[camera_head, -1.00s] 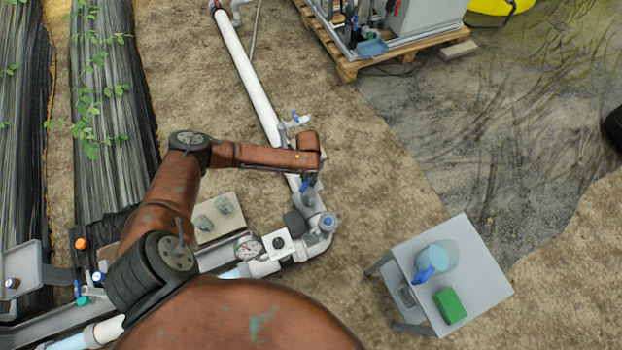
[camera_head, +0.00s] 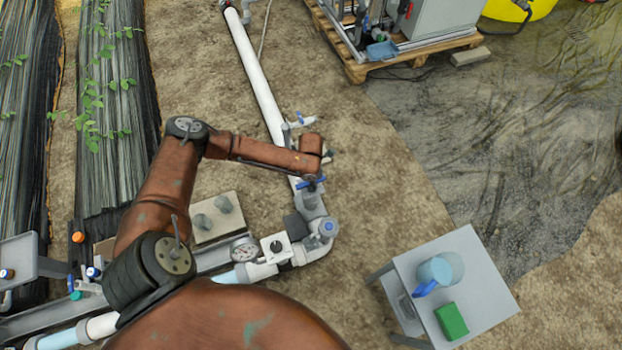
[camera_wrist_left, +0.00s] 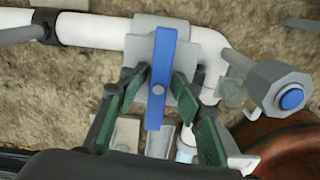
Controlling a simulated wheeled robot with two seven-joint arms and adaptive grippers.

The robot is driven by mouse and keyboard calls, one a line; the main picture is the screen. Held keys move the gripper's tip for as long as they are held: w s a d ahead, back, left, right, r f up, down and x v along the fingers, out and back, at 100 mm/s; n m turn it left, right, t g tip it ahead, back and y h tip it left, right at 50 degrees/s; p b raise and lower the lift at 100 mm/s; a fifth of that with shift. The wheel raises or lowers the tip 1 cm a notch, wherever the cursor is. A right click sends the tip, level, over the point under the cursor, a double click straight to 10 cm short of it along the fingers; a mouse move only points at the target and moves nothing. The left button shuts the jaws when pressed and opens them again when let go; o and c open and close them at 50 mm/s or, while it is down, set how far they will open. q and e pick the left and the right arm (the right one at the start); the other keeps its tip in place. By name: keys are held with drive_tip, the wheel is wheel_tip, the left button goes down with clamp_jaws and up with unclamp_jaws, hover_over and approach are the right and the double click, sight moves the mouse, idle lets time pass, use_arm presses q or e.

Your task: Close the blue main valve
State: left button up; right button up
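The blue main valve (camera_head: 313,183) has a flat blue handle on a grey body in the white pipe line. In the head view the handle lies across the pipe. In the left wrist view the blue handle (camera_wrist_left: 160,60) stands upright in the picture, crosswise to the horizontal pipe. My left gripper (camera_wrist_left: 158,82) is over the valve with one green-padded finger on each side of the handle. The fingers are spread, with small gaps visible beside the handle. In the head view my left wrist hides most of the gripper. My right gripper is not in view.
A grey valve with a blue cap (camera_head: 328,226) and a pressure gauge (camera_head: 244,250) sit close by on the pipework. A small blue-handled tap (camera_head: 302,121) is farther up the pipe. A grey table (camera_head: 480,275) carries a blue jug and a green block. Open soil lies between.

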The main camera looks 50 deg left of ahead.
use_arm(q)
drive_tip(key=shift+o, duration=0.3)
drive_tip(key=shift+s+a+f, duration=0.1)
drive_tip(key=shift+s+a, duration=0.05)
